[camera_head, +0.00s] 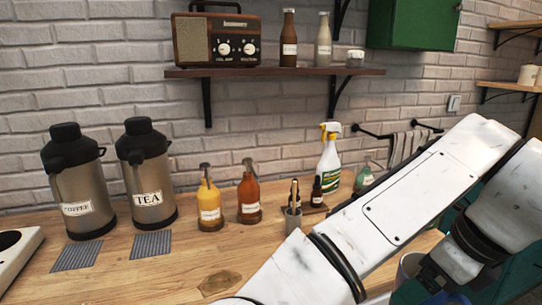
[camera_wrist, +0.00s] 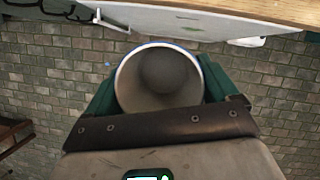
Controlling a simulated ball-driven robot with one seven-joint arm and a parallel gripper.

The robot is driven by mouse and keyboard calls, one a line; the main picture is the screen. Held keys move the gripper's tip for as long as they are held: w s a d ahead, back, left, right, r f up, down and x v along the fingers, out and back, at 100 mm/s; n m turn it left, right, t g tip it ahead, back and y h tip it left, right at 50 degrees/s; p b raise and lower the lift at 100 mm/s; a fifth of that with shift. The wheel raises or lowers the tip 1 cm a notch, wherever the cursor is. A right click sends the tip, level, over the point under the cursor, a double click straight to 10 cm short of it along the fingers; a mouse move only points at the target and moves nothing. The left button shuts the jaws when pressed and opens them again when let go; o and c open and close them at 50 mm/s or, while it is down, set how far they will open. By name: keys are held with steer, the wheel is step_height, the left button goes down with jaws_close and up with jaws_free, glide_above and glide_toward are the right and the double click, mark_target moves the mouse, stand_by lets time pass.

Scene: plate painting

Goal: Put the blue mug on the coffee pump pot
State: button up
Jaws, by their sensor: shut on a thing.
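The coffee pump pot (camera_head: 88,195) is a tall steel pot with a black top and a COFFEE label. It stands upright on the counter at the far left in the head view. My gripper (camera_wrist: 160,88) is shut on the blue mug (camera_wrist: 124,84), with a teal finger on each side of it. In the wrist view the mug shows a thin blue rim and a pale interior, its opening facing the camera. In the head view my gripper (camera_head: 440,288) is low at the right, far from the pot, and the mug is only partly visible beside it.
A TEA pump pot (camera_head: 148,178) stands right of the coffee pot. Grey striped mats (camera_head: 76,256) (camera_head: 151,245) lie before the pots. The front counter is partly clear.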

steer(key=f+n, duration=0.2)
steer(key=f+n+g+y, duration=0.1)
steer(key=n, duration=0.1)
steer(key=w+f+n+g, duration=0.1)
steer(key=f+n, duration=0.1)
steer(key=n, duration=0.1)
steer(key=shift+a+f+y+p, duration=0.35)
steer(key=shift+y, duration=0.05)
steer(key=s+a+f+n+g+h+p, duration=0.1)
steer(key=s+f+n+g+h, duration=0.1)
steer(key=f+n, duration=0.9)
steer(key=s+a+f+n+g+h+p, duration=0.1)
steer(key=s+f+n+g, duration=0.3)
steer(key=f+n, duration=0.6)
step_height(320, 180, down, 8)
steer(key=shift+n+h, duration=0.4)
steer(key=shift+h, duration=0.3)
steer(key=shift+s+a+f, duration=0.1)
steer(key=shift+a, duration=0.25)
steer(key=shift+a, duration=0.1)
